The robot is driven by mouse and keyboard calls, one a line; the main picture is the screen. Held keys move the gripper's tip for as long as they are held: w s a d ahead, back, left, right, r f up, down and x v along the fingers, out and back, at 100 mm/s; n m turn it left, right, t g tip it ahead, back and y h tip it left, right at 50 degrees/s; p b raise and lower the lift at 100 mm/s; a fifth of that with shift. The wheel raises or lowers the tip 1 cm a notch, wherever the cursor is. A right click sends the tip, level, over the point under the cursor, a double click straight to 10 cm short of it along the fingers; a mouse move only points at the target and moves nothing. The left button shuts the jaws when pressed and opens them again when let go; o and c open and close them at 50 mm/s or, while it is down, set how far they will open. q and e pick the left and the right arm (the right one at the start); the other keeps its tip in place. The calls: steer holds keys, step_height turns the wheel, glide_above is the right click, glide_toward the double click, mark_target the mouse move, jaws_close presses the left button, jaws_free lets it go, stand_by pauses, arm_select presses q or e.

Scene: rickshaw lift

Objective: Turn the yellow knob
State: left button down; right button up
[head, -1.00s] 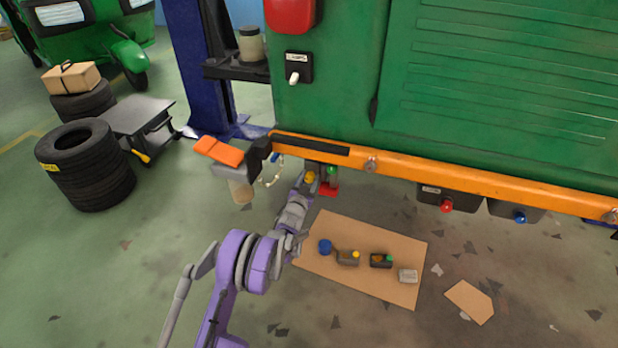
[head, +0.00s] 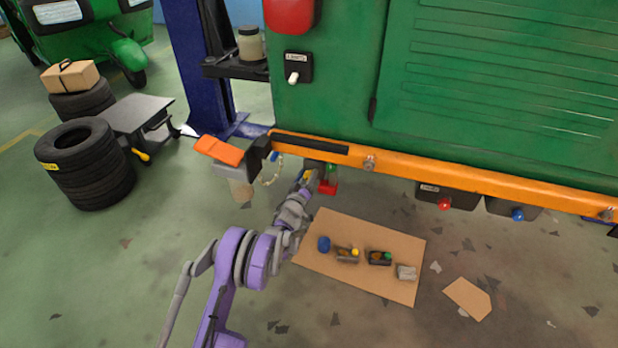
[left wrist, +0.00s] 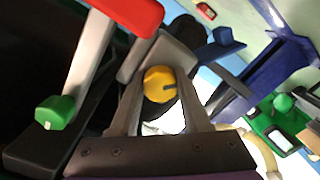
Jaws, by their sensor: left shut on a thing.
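The yellow knob (left wrist: 158,84) is a faceted round knob with a dark slot, under the vehicle's lower edge. In the left wrist view it sits between the two grey fingers of my left gripper (left wrist: 164,88), which is shut on it. In the head view only a small bit of the yellow knob (head: 307,174) shows at the tip of my left gripper (head: 310,179); the rest is hidden. The slot is tilted in the wrist view. My right gripper is in neither view.
A red lever (left wrist: 122,12) and a green knob (left wrist: 54,112) are close beside the gripper. The orange beam (head: 430,175) runs just above it. A cardboard sheet (head: 325,284) with small parts lies on the floor below.

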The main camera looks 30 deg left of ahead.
arm_select(q)
steer(key=n, duration=0.4)
steer(key=shift+n+b, duration=0.4)
steer(key=shift+n, duration=1.4)
steer(key=c, duration=0.7)
jaws_free()
steer(key=shift+o, duration=0.2)
steer(key=shift+s, duration=0.15)
steer(key=p+v, duration=0.1)
steer(key=v, duration=0.9)
steer(key=shift+s, duration=0.35)
